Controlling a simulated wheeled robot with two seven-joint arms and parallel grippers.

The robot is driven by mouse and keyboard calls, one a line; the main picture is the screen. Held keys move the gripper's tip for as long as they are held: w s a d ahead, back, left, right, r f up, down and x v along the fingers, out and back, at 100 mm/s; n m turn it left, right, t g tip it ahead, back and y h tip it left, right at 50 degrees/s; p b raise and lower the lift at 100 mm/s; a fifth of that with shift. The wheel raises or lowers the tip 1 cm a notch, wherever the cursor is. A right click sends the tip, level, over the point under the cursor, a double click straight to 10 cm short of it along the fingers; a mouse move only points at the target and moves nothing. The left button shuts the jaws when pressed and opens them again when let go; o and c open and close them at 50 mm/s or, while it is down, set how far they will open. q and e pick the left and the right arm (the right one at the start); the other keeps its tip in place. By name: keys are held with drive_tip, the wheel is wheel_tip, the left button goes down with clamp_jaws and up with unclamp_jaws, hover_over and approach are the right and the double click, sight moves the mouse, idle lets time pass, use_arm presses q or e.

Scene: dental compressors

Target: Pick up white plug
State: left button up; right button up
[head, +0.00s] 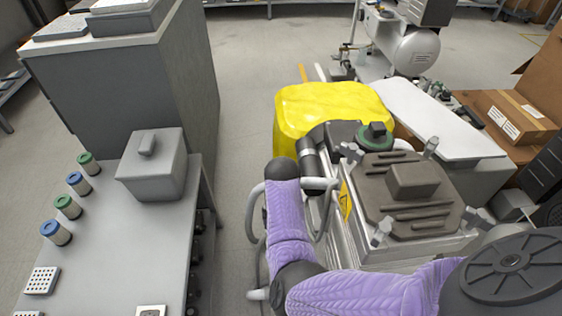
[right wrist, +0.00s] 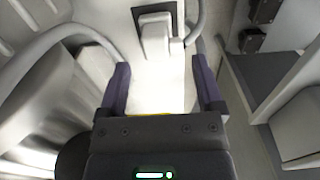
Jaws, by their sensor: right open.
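A pale, blocky piece that looks like the white plug (right wrist: 157,34) shows at the top middle of the right wrist view, on a white surface with a pale cable beside it. My right gripper (right wrist: 160,66) is open and empty in that view. Its two dark fingers stand apart, with the plug ahead of them, roughly in line with the gap. In the head view my purple right arm reaches down beside the compressor, and its gripper cannot be made out there. The plug cannot be made out in the head view. My left gripper is not in view.
A compressor unit (head: 405,185) with a dark lid and a yellow cover (head: 330,105) stands right of my arm. A grey bench (head: 120,235) with a grey box (head: 153,165) and several small canisters is at left. Pale hoses curve near my arm. Open floor (head: 245,110) lies between.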

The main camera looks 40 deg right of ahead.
drive_tip(key=f+b, duration=0.4)
drive_tip(key=f, duration=0.1)
drive_tip(key=shift+d+f, duration=0.25)
drive_tip(key=shift+d, duration=0.05)
drive_tip(key=shift+r, duration=0.3)
drive_tip(key=shift+c, duration=0.4)
drive_tip(key=c, duration=1)
clamp_jaws()
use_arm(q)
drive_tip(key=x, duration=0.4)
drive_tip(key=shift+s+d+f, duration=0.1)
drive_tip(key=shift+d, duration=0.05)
